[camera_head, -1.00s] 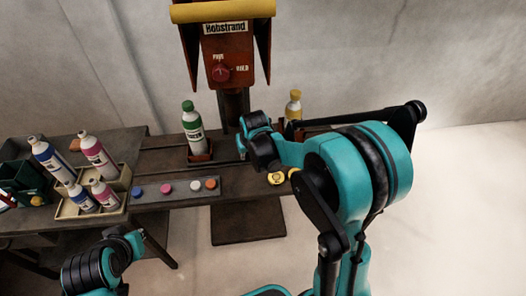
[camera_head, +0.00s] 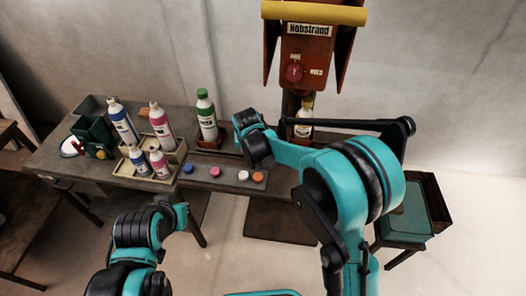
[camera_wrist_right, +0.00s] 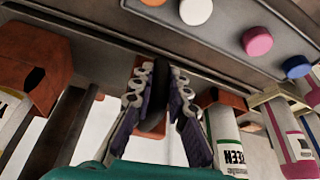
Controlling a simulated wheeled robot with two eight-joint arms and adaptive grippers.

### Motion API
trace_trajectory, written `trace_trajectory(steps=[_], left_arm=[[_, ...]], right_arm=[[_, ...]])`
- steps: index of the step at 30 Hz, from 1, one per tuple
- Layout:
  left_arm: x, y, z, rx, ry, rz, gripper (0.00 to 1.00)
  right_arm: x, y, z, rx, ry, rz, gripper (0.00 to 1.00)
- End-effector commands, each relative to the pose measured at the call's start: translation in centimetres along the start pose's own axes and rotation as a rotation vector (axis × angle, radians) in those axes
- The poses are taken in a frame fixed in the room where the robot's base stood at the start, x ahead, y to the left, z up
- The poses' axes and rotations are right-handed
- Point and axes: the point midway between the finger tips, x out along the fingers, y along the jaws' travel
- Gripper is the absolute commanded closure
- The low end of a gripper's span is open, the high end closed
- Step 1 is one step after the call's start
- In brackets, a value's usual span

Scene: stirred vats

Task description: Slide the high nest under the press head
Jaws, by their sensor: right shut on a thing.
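The red press head (camera_head: 305,60) stands at the back of the table. A bottle with a yellow cap (camera_head: 304,117) stands below it, in a nest mostly hidden in the head view. In the right wrist view that bottle's tall orange-red nest (camera_wrist_right: 33,62) is at the left. A green-capped bottle (camera_head: 207,118) stands in a second, low red nest (camera_head: 207,138) further left. My right gripper (camera_wrist_right: 160,72) is shut on a dark piece between the two nests, and my wrist hides it in the head view. My left arm is at lower left, its fingers unseen.
A strip with several coloured caps (camera_head: 226,175) runs along the front of the table. Pale trays with bottles (camera_head: 148,172) and a green bin (camera_head: 95,133) stand at left. A teal box (camera_head: 408,220) is at right behind my right arm.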

Motion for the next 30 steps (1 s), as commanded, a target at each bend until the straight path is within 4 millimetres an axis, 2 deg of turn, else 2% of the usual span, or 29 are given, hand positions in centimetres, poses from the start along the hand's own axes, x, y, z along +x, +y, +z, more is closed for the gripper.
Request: trace_trajectory(steps=[3,9,24,25,27,30], left_arm=[[-0.1,0.0,0.0,0.000,0.000,0.000,1.00],[-0.1,0.0,-0.1,0.000,0.000,0.000,1.00],[-0.1,0.0,-0.1,0.000,0.000,0.000,1.00],[-0.1,0.0,-0.1,0.000,0.000,0.000,1.00],[-0.1,0.0,-0.1,0.000,0.000,0.000,1.00],[-0.1,0.0,-0.1,0.000,0.000,0.000,1.00]], right_arm=[[0.1,-1.4,-0.2,-0.002,-0.001,0.000,1.00],[0.2,-2.6,-0.5,0.000,-0.001,0.001,1.00],[0.2,-3.3,-0.6,0.000,0.001,-0.004,1.00],[0.2,-3.4,-0.6,0.000,0.001,-0.004,0.82],[0.2,-3.3,-0.6,-0.001,0.001,-0.004,0.64],[0.2,-3.3,-0.6,-0.001,0.001,-0.003,0.64]])
